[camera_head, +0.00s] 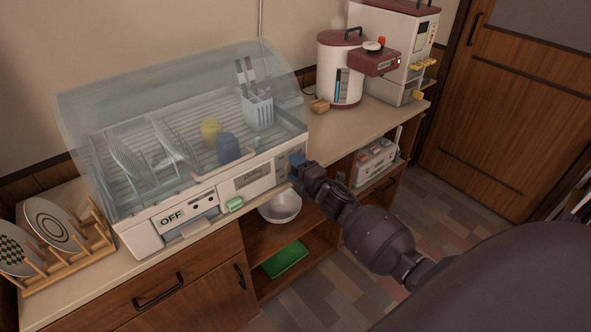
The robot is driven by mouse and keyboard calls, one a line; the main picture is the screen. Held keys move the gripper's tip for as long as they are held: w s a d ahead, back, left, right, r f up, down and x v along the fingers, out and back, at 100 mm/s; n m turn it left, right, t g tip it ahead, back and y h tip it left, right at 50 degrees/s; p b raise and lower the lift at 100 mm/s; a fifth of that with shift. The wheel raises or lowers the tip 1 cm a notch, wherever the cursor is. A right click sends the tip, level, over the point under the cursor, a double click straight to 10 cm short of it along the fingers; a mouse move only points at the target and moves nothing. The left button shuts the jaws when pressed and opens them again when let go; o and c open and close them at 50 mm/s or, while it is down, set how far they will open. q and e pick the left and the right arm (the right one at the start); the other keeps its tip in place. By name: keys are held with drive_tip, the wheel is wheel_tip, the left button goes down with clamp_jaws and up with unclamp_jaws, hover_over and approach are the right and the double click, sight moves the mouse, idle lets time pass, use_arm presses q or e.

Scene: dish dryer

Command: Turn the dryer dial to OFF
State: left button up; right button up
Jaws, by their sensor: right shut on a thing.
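The dish dryer (141,236) stands on the counter at the left, a white box with a clear lid and dishes inside. My left gripper is not in view.
A wooden plate rack (82,255) with plates stands left of the dryer. A white bowl (280,207) and a green tray (286,260) are on shelves below. A white and red water dispenser (340,80) stands at the back right. Bare counter (345,128) lies between.

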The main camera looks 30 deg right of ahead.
drive_tip(key=shift+n, duration=0.6)
drive_tip(key=o, duration=0.9)
drive_tip(key=shift+s, duration=0.1)
drive_tip(key=shift+s+d, duration=0.2)
drive_tip(key=shift+s, duration=2.45)
drive_tip(key=shift+s+d, duration=0.2)
drive_tip(key=shift+s, duration=2.45)
